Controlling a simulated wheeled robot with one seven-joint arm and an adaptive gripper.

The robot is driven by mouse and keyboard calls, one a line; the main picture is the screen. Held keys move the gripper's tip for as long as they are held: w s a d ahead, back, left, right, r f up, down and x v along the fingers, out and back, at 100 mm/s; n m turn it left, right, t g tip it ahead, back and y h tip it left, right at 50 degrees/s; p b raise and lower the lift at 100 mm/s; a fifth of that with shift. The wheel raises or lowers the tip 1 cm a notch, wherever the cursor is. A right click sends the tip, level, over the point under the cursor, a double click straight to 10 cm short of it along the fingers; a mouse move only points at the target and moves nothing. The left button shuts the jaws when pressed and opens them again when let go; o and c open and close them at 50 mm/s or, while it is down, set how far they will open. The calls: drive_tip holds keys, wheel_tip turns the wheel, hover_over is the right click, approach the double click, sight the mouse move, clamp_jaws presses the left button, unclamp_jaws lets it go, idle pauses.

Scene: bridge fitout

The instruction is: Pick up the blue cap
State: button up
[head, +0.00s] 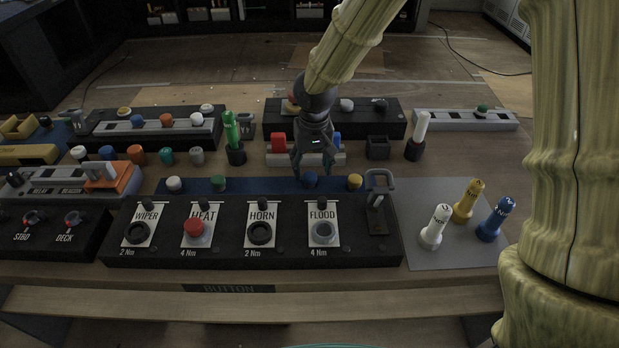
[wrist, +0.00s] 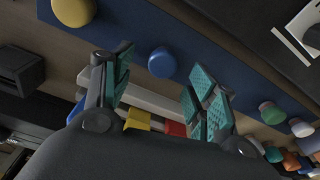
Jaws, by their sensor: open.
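A round blue cap (head: 310,181) sits on the dark blue rail (head: 265,185) behind the black button panel, between a green cap and a yellow cap. In the wrist view the blue cap (wrist: 162,62) shows between and beyond the two fingertips, apart from them. My gripper (head: 313,168) points down just above and behind this cap, open and empty. Its teal finger pads (wrist: 160,85) stand on either side of the cap in the wrist view. Other blue caps stand at the left, one in the loose row (head: 106,153) and one on the grey rail (head: 138,121).
The black panel (head: 290,250) with WIPER, HEAT, HORN and FLOOD stands in front, with a grey latch handle (head: 379,184) at its right. A green cap (head: 218,183) and yellow cap (head: 355,181) share the rail. Behind is a rack (head: 280,158); a grey mat (head: 455,258) holds three labelled pegs.

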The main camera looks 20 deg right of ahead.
sight(310, 175)
drive_tip(key=shift+s, duration=0.3)
drive_tip(key=shift+f, duration=0.35)
drive_tip(key=f, duration=0.1)
drive_tip(key=w+f, duration=0.1)
drive_tip(key=f, duration=0.1)
drive_tip(key=shift+w+a+f+p, duration=0.1)
drive_tip(key=shift+a+p, duration=0.05)
drive_tip(key=shift+p, duration=0.2)
drive_tip(key=shift+f, duration=0.4)
drive_tip(key=c, duration=0.9)
